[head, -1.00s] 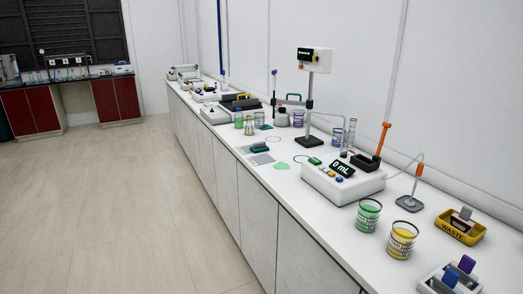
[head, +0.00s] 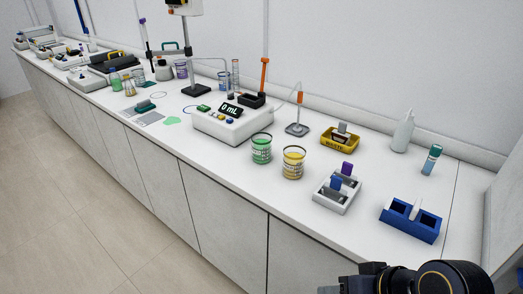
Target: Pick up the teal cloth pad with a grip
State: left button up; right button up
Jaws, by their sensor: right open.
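The teal cloth pad (head: 145,105) with its grip lies on the white bench left of the middle, at the edge of a grey square (head: 150,117). A light green patch (head: 172,121) lies on the bench close to it on the right. My right gripper (head: 329,289) is at the bottom edge, in front of the bench and far from the pad. It is open, mostly cut off by the frame, with nothing seen in it. My left gripper is not in view.
A pump with a "0 mL" display (head: 224,124) stands right of the pad. Green (head: 261,150) and yellow (head: 293,163) beakers, a white rack (head: 336,194), a blue rack (head: 411,221) and a yellow waste tray (head: 340,140) stand further right. The front strip before the beakers is clear.

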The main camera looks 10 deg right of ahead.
aim_at(143, 106)
jog(key=z, duration=0.25)
jog(key=i+j+z, duration=0.3)
jog(key=z, duration=0.15)
jog(key=i+j+z, duration=0.2)
jog(key=j+z, duration=0.25)
jog(key=i+j, duration=0.15)
jog(key=j, duration=0.3)
jog(key=i+j+z, duration=0.1)
jog(key=j, duration=0.35)
jog(key=i+j, duration=0.2)
jog(key=j, duration=0.25)
jog(key=i+j+z, duration=0.1)
jog(key=j, duration=0.35)
jog(key=i+j+z, duration=0.1)
jog(key=j, duration=0.35)
jog(key=i+j, duration=0.15)
jog(key=j, duration=0.3)
